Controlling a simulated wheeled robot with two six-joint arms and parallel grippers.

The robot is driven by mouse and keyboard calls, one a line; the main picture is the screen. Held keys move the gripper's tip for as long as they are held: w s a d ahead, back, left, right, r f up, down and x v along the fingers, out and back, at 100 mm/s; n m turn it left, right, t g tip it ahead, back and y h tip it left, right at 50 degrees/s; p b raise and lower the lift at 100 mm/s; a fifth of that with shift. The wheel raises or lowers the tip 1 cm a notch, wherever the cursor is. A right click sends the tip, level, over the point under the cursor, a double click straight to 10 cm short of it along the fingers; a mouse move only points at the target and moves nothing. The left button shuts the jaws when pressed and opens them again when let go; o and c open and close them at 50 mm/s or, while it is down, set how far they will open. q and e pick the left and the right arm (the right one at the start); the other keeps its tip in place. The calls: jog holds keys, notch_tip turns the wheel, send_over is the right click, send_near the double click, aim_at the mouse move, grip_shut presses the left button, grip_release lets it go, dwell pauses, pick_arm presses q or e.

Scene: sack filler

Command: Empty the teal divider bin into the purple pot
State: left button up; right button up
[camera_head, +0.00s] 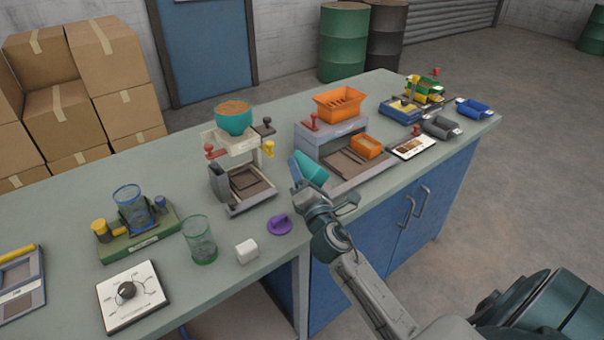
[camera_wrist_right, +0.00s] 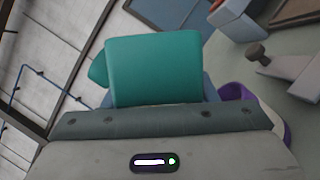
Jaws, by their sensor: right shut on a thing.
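My right gripper (camera_head: 312,194) is shut on a teal bin (camera_head: 311,170), held tilted at the front edge of the counter, in front of the grey press-like stand. The bin's plain teal wall fills the middle of the right wrist view (camera_wrist_right: 153,70); its inside and any contents are hidden. A small purple piece (camera_head: 280,225) lies on the counter left of the gripper; I cannot tell whether it is a pot. A purple curved rim (camera_wrist_right: 238,93) shows partly behind the gripper in the wrist view, mostly hidden. My left gripper is not in view.
A stand with a teal bowl (camera_head: 234,118) is left of the bin. A grey stand with an orange hopper (camera_head: 340,103) and orange tray (camera_head: 366,147) is behind it. A white block (camera_head: 246,251) and green mesh cup (camera_head: 200,240) stand further left. Blue cabinets (camera_head: 400,215) are below.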

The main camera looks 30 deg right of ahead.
aim_at(303, 167)
jog(key=shift+r+p, duration=0.25)
jog(key=shift+p, duration=0.1)
notch_tip(303, 167, up, 3)
jog(key=m+g+p, duration=0.1)
jog(key=m+p, duration=0.2)
jog(key=m+g+h+p, duration=0.1)
jog(key=m+p, duration=0.1)
jog(key=p, duration=0.1)
jog(key=shift+m+p, duration=0.4)
jog(key=shift+f, duration=0.1)
jog(key=shift+f+m, duration=0.2)
jog(key=shift+m, duration=0.1)
